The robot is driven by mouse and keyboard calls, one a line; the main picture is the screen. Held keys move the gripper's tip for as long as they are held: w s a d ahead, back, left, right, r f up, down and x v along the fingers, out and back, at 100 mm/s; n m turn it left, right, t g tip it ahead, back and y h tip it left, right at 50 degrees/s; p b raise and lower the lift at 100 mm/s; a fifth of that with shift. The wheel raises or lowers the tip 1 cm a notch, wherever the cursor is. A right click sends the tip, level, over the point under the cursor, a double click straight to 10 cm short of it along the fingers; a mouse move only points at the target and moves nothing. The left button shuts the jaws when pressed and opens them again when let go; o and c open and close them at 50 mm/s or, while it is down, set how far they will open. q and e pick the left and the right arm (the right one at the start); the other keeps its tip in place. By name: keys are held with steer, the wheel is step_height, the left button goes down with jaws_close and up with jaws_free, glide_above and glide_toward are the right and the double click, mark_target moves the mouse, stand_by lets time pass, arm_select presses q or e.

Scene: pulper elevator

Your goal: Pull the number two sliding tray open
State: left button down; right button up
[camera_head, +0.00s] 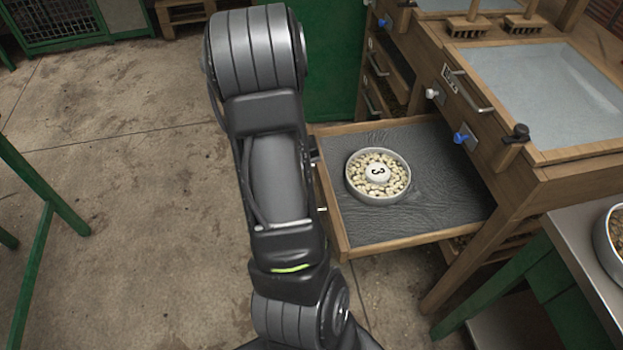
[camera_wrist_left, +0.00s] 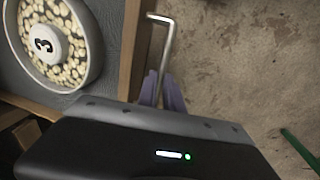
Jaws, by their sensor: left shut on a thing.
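A wooden sliding tray (camera_head: 450,172) with a dark lined floor stands pulled out from the cabinet. A round bowl (camera_head: 349,186) of pale beans sits on it, with a white disc (camera_head: 377,174) marked 3 on top. The bowl also shows in the left wrist view (camera_wrist_left: 90,72). The metal bar handle (camera_wrist_left: 167,42) is on the tray's front board (camera_wrist_left: 130,50). My left gripper (camera_wrist_left: 163,88) is shut on this handle. In the head view my arm hides the gripper and most of the handle. My right gripper is not in view.
The wooden cabinet (camera_head: 522,190) has closed upper trays and blue and white knobs at right. A metal-topped table (camera_head: 590,245) with another bowl (camera_head: 615,235) stands at lower right. Green table legs (camera_head: 40,270) are at left. The concrete floor (camera_head: 120,130) left of my arm is clear.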

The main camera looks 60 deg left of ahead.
arm_select(q)
steer(key=c, duration=1.5)
jaws_free()
steer(key=shift+s+a+r+p, duration=0.1)
steer(key=shift+s+r+p, duration=0.2)
steer(key=shift+r, duration=1)
steer(key=shift+s+a+r+p, duration=0.15)
steer(key=shift+r+p, duration=0.2)
steer(key=shift+r, duration=0.9)
steer(key=shift+s+r+p, duration=0.25)
steer(key=shift+r+p, duration=0.1)
steer(key=shift+r, duration=0.95)
steer(key=shift+r, duration=0.1)
